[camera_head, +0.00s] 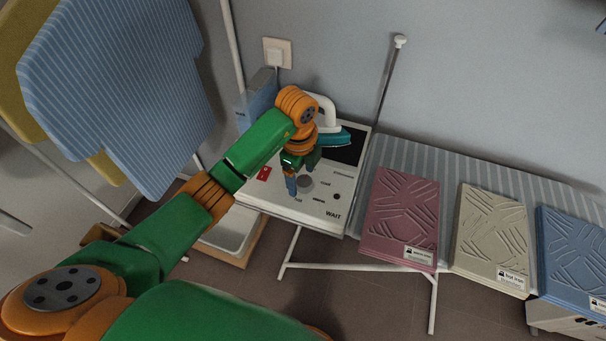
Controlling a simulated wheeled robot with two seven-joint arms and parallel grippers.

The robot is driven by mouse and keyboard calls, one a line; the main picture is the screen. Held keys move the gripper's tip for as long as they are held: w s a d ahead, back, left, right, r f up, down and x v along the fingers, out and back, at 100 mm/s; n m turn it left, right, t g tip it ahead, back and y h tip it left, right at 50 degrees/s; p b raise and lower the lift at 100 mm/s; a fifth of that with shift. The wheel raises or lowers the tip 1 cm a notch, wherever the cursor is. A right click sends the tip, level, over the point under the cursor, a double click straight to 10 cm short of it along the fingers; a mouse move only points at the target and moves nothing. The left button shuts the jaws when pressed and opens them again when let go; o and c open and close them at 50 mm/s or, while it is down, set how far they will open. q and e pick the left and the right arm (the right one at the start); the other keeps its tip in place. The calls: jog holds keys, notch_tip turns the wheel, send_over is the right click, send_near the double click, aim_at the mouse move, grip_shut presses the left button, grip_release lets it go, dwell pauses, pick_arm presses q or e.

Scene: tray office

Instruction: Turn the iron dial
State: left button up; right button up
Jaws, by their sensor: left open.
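A white appliance panel (323,213) stands on a thin-legged stand, with a red switch (264,173), small labels and the word WAIT. A round grey dial-like disc (306,182) sits on it; I cannot tell for sure that it is the iron dial. My left gripper (291,191) is open and points down just left of this disc, over or close to the panel; contact cannot be told. A teal part (337,137) and a white curved handle (327,106) show behind my wrist, partly hidden. My right gripper is not in view.
Pink (399,217), cream (491,237) and blue (573,254) patterned boards lie along a striped board (449,170) at right. A blue striped cloth (120,90) hangs at left. A thin pole (387,88) rises behind the panel. A tray (232,232) is below.

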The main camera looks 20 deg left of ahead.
pick_arm(q)
jog(key=shift+w+f, duration=0.2)
jog(key=shift+f, duration=0.65)
jog(key=shift+w+f, duration=0.25)
jog(key=shift+w, duration=0.15)
jog(key=shift+s+r, duration=0.1)
jog(key=shift+s, duration=0.05)
grip_shut()
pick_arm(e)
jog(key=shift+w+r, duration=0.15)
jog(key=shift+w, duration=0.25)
